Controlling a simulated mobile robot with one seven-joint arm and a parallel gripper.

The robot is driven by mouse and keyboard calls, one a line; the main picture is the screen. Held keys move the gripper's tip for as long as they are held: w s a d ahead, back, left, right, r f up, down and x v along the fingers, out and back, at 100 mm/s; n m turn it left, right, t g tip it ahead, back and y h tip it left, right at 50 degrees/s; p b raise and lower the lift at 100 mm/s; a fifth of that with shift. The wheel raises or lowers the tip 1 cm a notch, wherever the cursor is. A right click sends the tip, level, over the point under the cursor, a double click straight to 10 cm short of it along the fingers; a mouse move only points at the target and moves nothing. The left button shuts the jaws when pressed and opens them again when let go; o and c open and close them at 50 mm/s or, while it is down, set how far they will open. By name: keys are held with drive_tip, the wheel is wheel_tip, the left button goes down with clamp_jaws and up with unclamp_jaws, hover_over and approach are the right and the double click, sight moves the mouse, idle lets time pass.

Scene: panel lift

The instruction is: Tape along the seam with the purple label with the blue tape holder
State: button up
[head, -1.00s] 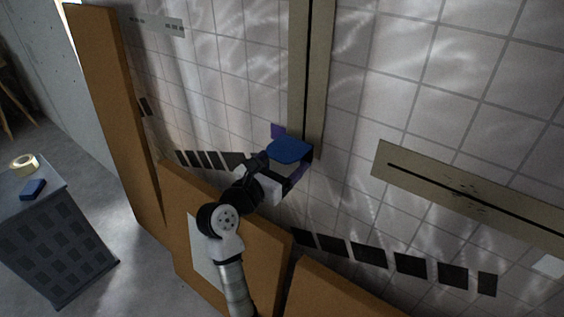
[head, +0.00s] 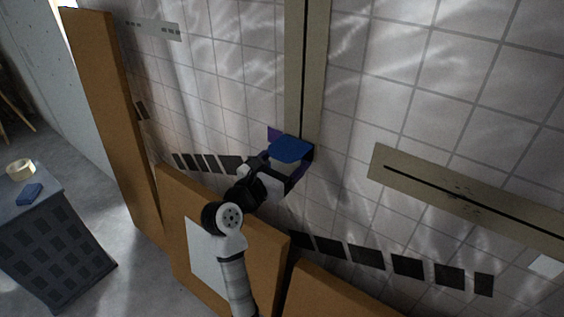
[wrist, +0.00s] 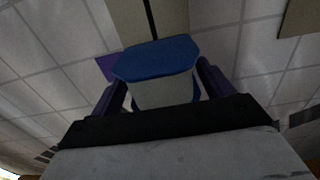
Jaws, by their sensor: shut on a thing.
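The blue tape holder (head: 291,149) is held in my gripper (head: 287,170), up at the wall at the lower end of the vertical seam (head: 302,70). In the wrist view the blue holder (wrist: 158,60) sits between the two dark purple fingers of my gripper (wrist: 162,92), with its pale body below the blue top. The purple label (head: 274,134) is on the wall just left of the seam's lower end; it also shows in the wrist view (wrist: 107,66). The seam (wrist: 151,18) runs up from behind the holder as a dark line in a beige strip. Whether the holder touches the wall is hidden.
A second seam in a beige strip (head: 480,203) slants at the right. Orange-brown boards (head: 105,110) lean at the left and below. A grey cabinet (head: 50,245) at the left bears a cream tape roll (head: 20,169) and a blue block (head: 29,194). Dark patches cross the wall.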

wheel_tip(320, 180, up, 4)
drive_tip(key=p, duration=0.4)
drive_tip(key=shift+s, duration=0.1)
drive_tip(key=shift+r+p, duration=2.6)
drive_tip(key=shift+r, duration=0.15)
wheel_tip(320, 180, up, 26)
drive_tip(key=shift+r, duration=0.25)
idle(1.2)
drive_tip(key=shift+f+b, duration=0.15)
drive_tip(key=shift+b, duration=0.2)
drive_tip(key=b, duration=0.8)
hover_over(283, 153)
wheel_tip(283, 153, down, 11)
